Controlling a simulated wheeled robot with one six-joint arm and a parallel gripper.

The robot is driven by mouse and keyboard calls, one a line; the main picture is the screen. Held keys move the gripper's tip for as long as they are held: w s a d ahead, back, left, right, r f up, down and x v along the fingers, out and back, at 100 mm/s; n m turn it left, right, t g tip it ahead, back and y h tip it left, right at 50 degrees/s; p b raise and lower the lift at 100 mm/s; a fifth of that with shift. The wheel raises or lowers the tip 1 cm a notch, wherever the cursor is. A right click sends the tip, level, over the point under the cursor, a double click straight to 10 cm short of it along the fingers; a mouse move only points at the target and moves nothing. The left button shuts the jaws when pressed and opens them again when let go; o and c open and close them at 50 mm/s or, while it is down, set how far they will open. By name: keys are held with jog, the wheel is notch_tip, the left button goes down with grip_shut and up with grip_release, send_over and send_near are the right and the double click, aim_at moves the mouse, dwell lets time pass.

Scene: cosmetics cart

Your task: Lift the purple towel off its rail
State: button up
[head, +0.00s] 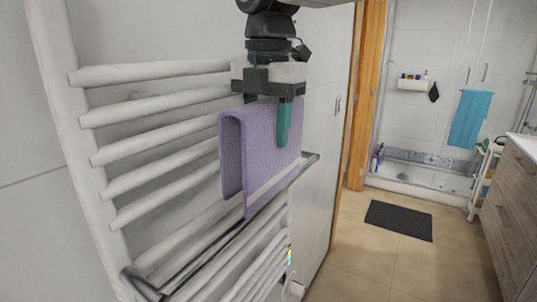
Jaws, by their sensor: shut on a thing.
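The purple towel (270,145) hangs folded over in an upside-down U, with a pale stripe near its lower edge. My gripper (268,118) is above it, with green fingers pointing down, shut on the towel's top part. One finger shows in front of the towel; the other is mostly hidden behind it. The towel's fold is well above the shiny metal rail (208,243), and its front lower edge is near the rail's height. I cannot tell whether the towel still touches the rail.
A white towel radiator (150,115) with several bars is fixed to the wall behind the rail. To the right are a wooden door frame (366,100), a dark mat (399,220) on open floor, a blue towel (470,118) by the shower and a wooden cabinet (515,205).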

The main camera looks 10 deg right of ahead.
jog(key=s+d, duration=1.1)
jog(key=d, duration=0.3)
jog(key=shift+r, duration=0.4)
jog(key=shift+d+r, duration=0.1)
jog(key=shift+r, duration=0.4)
jog(key=shift+s, duration=0.1)
